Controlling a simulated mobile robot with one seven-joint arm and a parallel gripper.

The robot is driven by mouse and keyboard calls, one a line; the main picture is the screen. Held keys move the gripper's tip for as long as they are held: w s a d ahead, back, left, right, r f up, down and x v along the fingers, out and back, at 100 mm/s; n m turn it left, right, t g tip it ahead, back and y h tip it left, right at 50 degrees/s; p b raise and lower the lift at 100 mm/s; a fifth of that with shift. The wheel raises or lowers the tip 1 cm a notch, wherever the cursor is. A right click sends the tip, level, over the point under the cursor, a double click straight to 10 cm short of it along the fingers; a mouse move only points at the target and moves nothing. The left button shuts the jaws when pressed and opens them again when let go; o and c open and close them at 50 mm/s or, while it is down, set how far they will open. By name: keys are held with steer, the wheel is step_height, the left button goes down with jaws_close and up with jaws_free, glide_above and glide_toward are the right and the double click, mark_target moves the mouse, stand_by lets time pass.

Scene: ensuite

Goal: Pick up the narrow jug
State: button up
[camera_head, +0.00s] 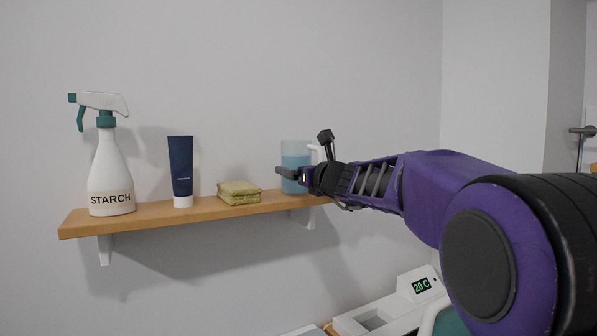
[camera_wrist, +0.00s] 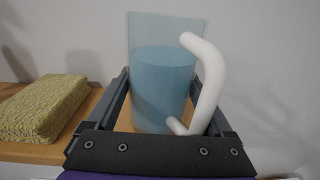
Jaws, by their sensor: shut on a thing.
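The narrow jug (camera_head: 296,161) is a clear, bluish vessel with blue liquid in it and a white handle. It stands upright at the right end of the wooden shelf. In the wrist view the jug (camera_wrist: 162,85) sits between the two fingers, its white handle (camera_wrist: 211,80) on the right and towards the wrist. My gripper (camera_head: 292,174) reaches in from the right and is shut on the jug around its lower body. The gripper (camera_wrist: 160,110) also shows in the wrist view. Whether the jug's base touches the shelf is hard to tell.
The wooden shelf (camera_head: 150,217) also holds a folded green cloth or sponge (camera_head: 239,192) just left of the jug, a dark blue tube (camera_head: 181,168) and a white starch spray bottle (camera_head: 110,170). A white device with a "20 C" display (camera_head: 405,300) stands below. The wall is close behind.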

mark_target(303, 146)
jaws_close()
steer(key=shift+r, duration=0.15)
steer(key=shift+r+p, duration=1.45)
steer(key=shift+r, duration=3.35)
